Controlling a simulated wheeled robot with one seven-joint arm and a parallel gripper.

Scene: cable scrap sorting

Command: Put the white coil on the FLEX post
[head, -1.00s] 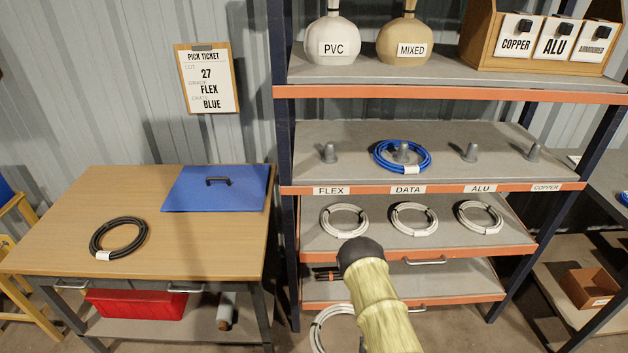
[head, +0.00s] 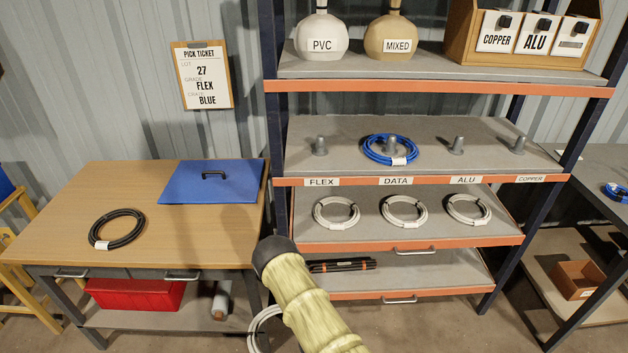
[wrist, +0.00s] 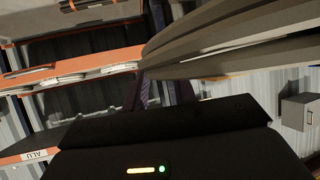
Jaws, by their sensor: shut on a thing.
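A white coil (head: 262,327) shows partly at the lower middle of the head view, beside my sleeved arm, which hides the rest. In the wrist view, thick curved strands (wrist: 225,50), dark in shadow, cross close to the camera and look like this coil. My gripper (wrist: 165,115) is shut on it; its fingertips are hard to make out, and the arm hides them in the head view. The FLEX post (head: 320,146) is the leftmost grey peg on the middle shelf, above the FLEX label (head: 321,182). It is bare and apart from the held coil.
A blue coil (head: 367,157) is around the DATA post. The ALU post (head: 456,145) and COPPER post (head: 518,144) are bare. Three white coils lie on the shelf below, one of them at the left (head: 318,218). A dark upright (head: 276,130) stands left of the posts.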

